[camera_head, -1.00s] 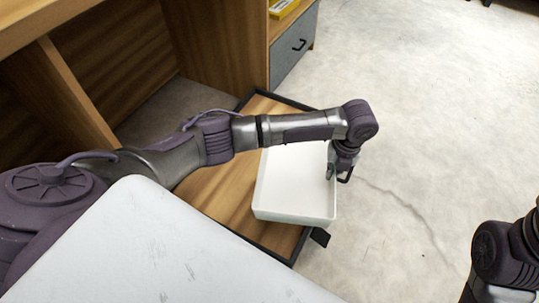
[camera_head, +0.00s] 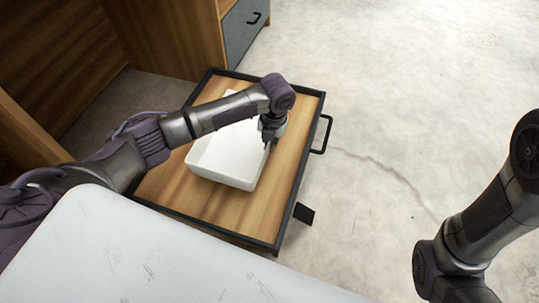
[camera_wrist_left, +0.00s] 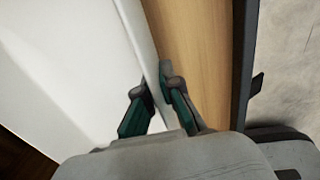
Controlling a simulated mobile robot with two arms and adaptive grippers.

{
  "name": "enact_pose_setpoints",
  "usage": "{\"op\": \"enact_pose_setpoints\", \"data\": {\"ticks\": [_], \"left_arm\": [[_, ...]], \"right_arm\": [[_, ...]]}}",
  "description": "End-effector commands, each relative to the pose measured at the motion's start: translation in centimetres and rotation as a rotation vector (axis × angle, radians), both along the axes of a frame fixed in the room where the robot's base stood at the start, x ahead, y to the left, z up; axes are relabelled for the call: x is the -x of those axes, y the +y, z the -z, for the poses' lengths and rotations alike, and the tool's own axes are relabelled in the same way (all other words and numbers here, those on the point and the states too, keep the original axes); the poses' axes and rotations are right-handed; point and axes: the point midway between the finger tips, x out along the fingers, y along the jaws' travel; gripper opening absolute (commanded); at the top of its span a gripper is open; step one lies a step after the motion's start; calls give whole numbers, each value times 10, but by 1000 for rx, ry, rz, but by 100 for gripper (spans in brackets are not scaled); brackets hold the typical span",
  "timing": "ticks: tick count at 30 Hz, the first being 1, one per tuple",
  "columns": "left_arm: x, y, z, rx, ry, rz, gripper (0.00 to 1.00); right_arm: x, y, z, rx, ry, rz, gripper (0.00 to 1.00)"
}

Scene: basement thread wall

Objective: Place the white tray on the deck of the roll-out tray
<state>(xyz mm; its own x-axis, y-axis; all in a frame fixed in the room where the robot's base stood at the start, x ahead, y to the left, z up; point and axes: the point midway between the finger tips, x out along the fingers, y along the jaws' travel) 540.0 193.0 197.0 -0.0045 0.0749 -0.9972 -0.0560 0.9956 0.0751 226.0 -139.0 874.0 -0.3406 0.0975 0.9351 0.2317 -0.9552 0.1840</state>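The white tray (camera_head: 225,155) is a shallow rectangular box over the wooden deck of the roll-out tray (camera_head: 284,165), inside its dark frame. I cannot tell whether its bottom touches the deck. My left gripper (camera_head: 269,143) is at the tray's right wall. In the left wrist view, the gripper's fingers (camera_wrist_left: 155,82) are closed around the wall of the white tray (camera_wrist_left: 75,60), one inside and one outside, with the wooden deck (camera_wrist_left: 195,45) beyond. My left forearm hides the tray's far part in the head view. My right gripper is out of view.
A wooden cabinet (camera_head: 175,40) with a grey drawer (camera_head: 245,30) stands at the back. The roll-out tray has a black handle (camera_head: 326,135) on its right side. A pale slab (camera_head: 150,255) fills the lower left. The concrete floor (camera_head: 400,90) to the right is clear.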

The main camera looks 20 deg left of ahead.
Motion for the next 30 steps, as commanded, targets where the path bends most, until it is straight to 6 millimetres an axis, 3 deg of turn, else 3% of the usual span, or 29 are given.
{"op": "enact_pose_setpoints", "data": {"ticks": [9,22,27,30], "left_arm": [[0,0,40,0,-1,-1,0],[0,0,42,-1,0,-1,0],[0,0,42,0,0,-1,31],[0,0,42,0,0,-1,31]], "right_arm": [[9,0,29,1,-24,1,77],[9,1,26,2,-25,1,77],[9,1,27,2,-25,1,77],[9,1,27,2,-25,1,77]]}}
